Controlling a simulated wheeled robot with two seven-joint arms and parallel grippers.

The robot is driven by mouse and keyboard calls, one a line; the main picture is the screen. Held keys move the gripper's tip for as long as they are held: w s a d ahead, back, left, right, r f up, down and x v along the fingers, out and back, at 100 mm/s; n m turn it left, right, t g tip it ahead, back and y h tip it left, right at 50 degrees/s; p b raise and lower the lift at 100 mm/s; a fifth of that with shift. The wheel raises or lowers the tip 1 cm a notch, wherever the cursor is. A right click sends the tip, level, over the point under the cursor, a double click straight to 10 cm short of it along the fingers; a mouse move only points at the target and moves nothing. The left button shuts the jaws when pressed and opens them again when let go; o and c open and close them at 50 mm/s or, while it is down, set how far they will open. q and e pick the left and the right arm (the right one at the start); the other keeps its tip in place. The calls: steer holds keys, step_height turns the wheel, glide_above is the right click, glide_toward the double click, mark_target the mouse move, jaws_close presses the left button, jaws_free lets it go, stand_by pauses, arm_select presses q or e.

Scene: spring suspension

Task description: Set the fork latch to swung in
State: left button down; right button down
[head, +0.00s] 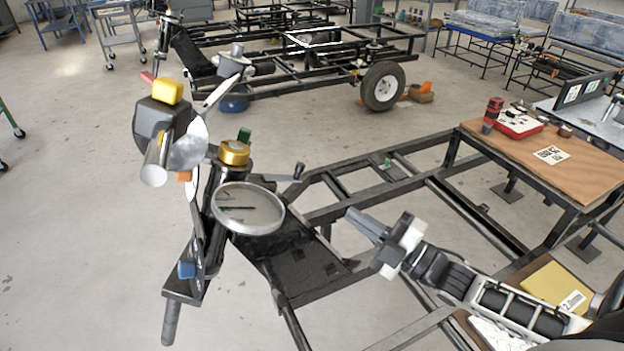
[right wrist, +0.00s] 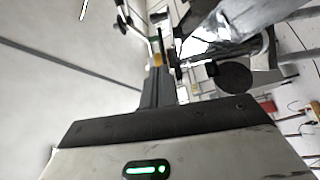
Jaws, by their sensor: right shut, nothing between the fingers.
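A black upright suspension assembly (head: 212,215) stands at the left of the head view. It carries a brass cap (head: 234,153), a round grey dish (head: 247,209) and a short dark lever (head: 284,178) with a knobbed end. A yellow block (head: 168,91) tops a dark housing (head: 160,122) beside it. I cannot tell which small part is the fork latch or how it is set. My right gripper (head: 354,218) is shut and empty, right of the dish and clearly apart from it. My left gripper is not in view.
A black frame (head: 370,190) runs from the assembly to a wooden-topped table (head: 550,160) with a red tray (head: 518,122). A second wheeled chassis (head: 300,72) stands behind.

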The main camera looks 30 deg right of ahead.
steer(key=w+d+f+x, duration=0.1)
steer(key=d+x, duration=0.1)
steer(key=x, duration=1.1)
steer(key=shift+d+p, duration=0.25)
steer(key=shift+p, duration=0.05)
steer(key=shift+w, duration=0.1)
steer(key=shift+f, duration=0.1)
